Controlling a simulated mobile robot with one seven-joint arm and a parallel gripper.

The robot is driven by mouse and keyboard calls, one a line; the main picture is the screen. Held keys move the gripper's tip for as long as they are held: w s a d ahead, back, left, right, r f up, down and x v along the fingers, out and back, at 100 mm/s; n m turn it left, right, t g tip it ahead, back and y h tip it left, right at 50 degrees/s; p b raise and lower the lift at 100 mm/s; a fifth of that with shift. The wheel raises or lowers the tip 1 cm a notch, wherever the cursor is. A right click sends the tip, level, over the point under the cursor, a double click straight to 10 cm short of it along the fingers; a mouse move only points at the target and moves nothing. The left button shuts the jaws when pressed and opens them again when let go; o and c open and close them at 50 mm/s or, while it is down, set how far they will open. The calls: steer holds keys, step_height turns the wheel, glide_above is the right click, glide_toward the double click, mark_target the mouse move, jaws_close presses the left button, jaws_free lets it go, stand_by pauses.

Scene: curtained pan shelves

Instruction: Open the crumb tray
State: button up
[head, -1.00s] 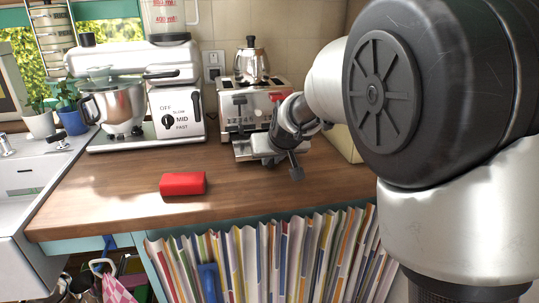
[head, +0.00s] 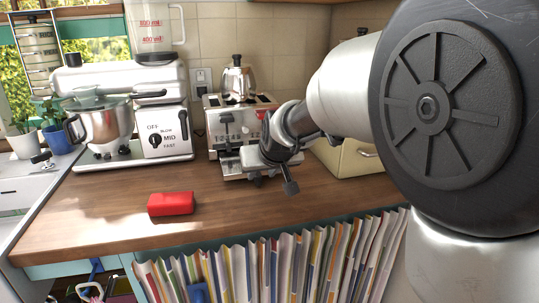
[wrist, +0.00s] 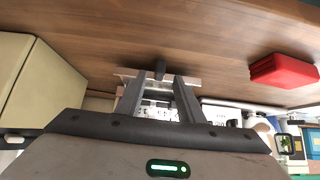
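The silver toaster (head: 232,128) stands on the wooden counter near the tiled wall. Its crumb tray (head: 229,167) is a thin metal ledge low at the toaster's front, partly hidden by my gripper. My gripper (head: 248,166) is low in front of the toaster, at its right side. In the wrist view, which looks upside down, the two grey fingers of my gripper (wrist: 160,80) are apart. A dark knob (wrist: 160,70) and a pale strip of the tray (wrist: 191,80) show at the fingertips. I cannot tell whether the fingers touch the knob.
A red block (head: 171,204) lies on the counter (head: 110,215) at front left. A mixer (head: 160,120) stands left of the toaster and a cream bread box (head: 345,158) right of it. A kettle (head: 238,82) is behind the toaster. Open counter lies in front.

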steer(key=p+v, duration=0.2)
steer(key=v, duration=1)
steer(key=shift+s+r, duration=0.25)
steer(key=shift+d, duration=0.1)
